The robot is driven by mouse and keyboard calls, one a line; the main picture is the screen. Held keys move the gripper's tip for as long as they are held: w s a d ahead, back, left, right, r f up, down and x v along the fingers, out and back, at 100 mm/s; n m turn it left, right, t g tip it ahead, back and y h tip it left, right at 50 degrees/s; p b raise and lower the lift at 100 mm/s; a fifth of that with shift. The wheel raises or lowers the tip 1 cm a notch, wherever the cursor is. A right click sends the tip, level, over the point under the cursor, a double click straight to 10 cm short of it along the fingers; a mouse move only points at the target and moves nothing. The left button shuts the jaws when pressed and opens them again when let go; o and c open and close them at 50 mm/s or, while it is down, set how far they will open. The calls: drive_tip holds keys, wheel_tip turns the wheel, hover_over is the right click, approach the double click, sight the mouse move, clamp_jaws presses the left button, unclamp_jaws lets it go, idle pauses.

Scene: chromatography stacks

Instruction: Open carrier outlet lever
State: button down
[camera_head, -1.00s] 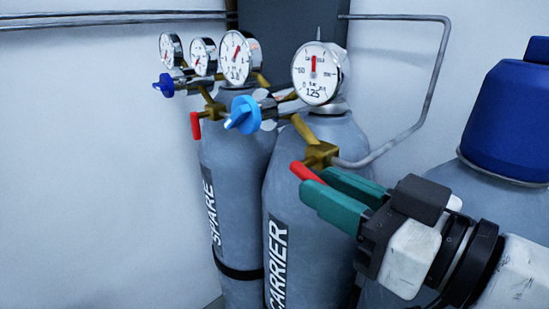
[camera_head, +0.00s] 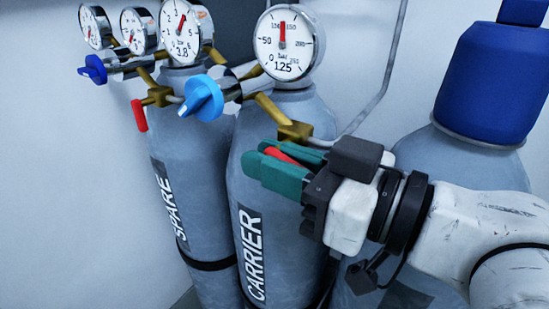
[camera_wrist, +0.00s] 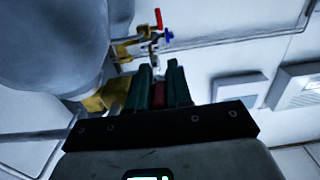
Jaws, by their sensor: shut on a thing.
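The carrier cylinder (camera_head: 305,120) is grey, with a CARRIER label (camera_head: 251,253) and a brass outlet valve (camera_head: 294,131) at its top. Its red outlet lever (camera_head: 284,156) lies between the green fingers of my gripper (camera_head: 258,155), just below the brass valve. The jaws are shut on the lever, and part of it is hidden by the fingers. In the wrist view, the red lever (camera_wrist: 158,95) also shows between the two fingers of my gripper (camera_wrist: 160,68), with brass fittings (camera_wrist: 95,102) to the left.
The spare cylinder (camera_head: 170,130) stands to the left with its own red lever (camera_head: 139,115) hanging down. A light blue knob (camera_head: 203,98) and the carrier gauge (camera_head: 284,44) are above my gripper. A blue-capped cylinder (camera_head: 490,85) stands at the right.

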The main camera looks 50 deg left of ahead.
drive_tip(key=shift+r+h+p, duration=0.3)
drive_tip(key=shift+h+p, duration=0.1)
drive_tip(key=shift+p, duration=0.35)
drive_tip(key=shift+r+h+p, duration=0.1)
drive_tip(key=shift+h+p, duration=0.3)
drive_tip(key=shift+p, duration=0.1)
drive_tip(key=shift+d+t+h+p, duration=0.1)
drive_tip(key=shift+t+h+p, duration=0.2)
drive_tip(key=shift+h+p, duration=0.4)
drive_tip(key=shift+w+f, duration=0.1)
drive_tip(key=shift+f, duration=0.2)
drive_tip(key=c, duration=1.4)
unclamp_jaws()
